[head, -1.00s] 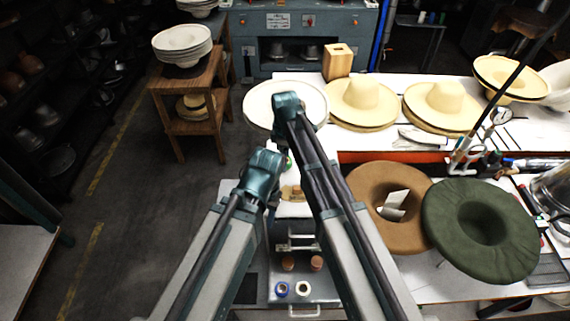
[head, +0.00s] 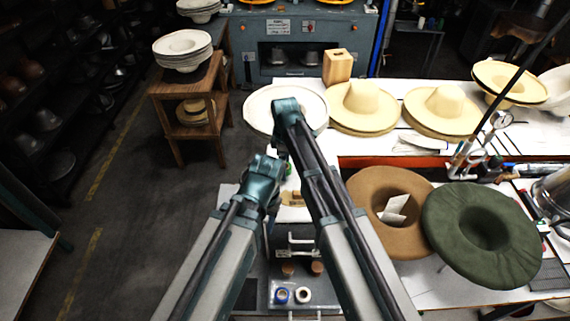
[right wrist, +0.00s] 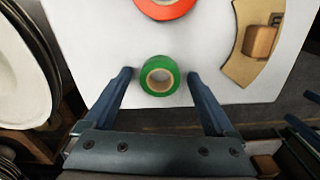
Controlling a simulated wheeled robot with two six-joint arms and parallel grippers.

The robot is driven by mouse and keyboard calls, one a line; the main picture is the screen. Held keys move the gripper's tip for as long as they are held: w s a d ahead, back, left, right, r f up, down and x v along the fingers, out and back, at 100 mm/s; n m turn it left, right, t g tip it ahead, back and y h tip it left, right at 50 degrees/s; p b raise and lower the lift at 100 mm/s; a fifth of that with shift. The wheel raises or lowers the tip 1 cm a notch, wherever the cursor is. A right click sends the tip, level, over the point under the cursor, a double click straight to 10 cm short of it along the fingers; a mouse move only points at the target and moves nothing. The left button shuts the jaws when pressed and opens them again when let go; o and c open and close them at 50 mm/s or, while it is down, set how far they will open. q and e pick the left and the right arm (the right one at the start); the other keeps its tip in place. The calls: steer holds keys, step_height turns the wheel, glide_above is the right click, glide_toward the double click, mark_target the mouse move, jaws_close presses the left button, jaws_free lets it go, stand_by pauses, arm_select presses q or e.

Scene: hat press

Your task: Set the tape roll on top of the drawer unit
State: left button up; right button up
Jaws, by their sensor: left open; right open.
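A green tape roll (right wrist: 160,76) lies flat on the white table (right wrist: 100,50), between the spread fingers of my right gripper (right wrist: 160,82), touching neither. The right gripper is open and empty. In the head view only a sliver of green (head: 288,167) shows, and the right gripper is hidden behind my arm. My left gripper (head: 268,225) hangs low, mostly covered by its own arm, and holds nothing that I can see. The grey drawer unit (head: 262,268) stands below in front. A pulled-out tray or drawer holds a blue roll (head: 282,295), a white roll (head: 304,296) and brown cylinders.
In the right wrist view a red tape roll (right wrist: 165,5) lies beyond the green one, and a brown curved piece (right wrist: 240,70) with a wooden block (right wrist: 260,41) lies to the right. Brown (head: 400,232) and green (head: 481,232) hats cover the right side. Pale hats (head: 362,105) stand behind.

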step_height(320, 180, up, 12)
steer(key=p, duration=1.2)
steer(key=shift+s, duration=0.15)
steer(key=shift+s, duration=0.1)
